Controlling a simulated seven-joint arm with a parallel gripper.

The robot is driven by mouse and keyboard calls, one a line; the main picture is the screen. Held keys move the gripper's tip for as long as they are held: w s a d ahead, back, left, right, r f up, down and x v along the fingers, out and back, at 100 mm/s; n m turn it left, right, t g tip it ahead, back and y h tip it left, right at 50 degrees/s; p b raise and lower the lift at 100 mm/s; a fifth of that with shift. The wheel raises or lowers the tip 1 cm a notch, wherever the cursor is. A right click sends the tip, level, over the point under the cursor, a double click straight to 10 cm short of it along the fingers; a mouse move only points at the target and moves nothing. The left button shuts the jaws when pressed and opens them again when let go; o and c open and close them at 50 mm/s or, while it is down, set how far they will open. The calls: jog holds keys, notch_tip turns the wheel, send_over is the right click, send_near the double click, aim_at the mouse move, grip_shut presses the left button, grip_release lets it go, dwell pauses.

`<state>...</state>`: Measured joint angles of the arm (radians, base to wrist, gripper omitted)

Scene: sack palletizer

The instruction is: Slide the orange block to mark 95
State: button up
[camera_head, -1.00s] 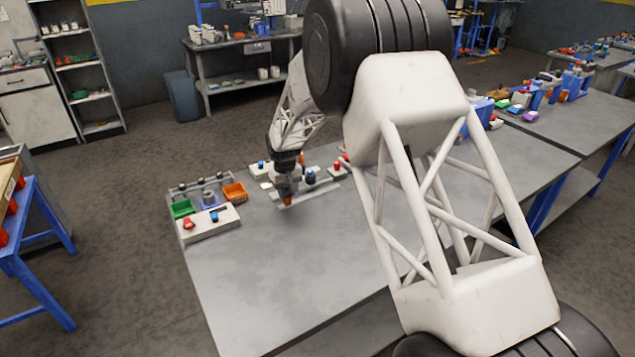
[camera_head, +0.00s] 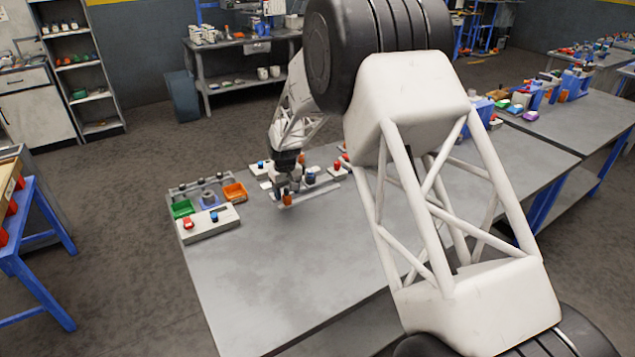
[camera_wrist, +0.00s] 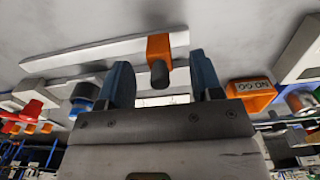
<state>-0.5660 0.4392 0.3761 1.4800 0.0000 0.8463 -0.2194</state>
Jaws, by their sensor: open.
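The orange block (camera_head: 287,200) sits on a pale straight rail (camera_head: 318,192) on the grey table, near the rail's left end in the head view. In the wrist view the block (camera_wrist: 158,46) has a dark round knob facing my gripper, and the rail (camera_wrist: 85,57) runs off to the left. My gripper (camera_wrist: 163,73) is open. Its two blue-grey fingers stand apart on either side of the knob, with clear gaps and no visible contact. In the head view my gripper (camera_head: 286,185) is just behind and above the block. No scale numbers or mark 95 are legible.
A blue-topped knob (camera_head: 310,177) and a red knob (camera_head: 337,165) stand behind and right of the rail. An orange bin (camera_head: 235,191), a green bin (camera_head: 182,208) and a pale switch box (camera_head: 208,224) are to the left. The table's front is clear.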

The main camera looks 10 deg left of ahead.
aim_at(286, 189)
jog(key=shift+r, duration=0.25)
jog(key=shift+r, duration=0.7)
jog(key=shift+r, duration=0.7)
jog(key=shift+r, duration=0.3)
jog(key=shift+r, duration=0.25)
jog(key=shift+r, duration=1.65)
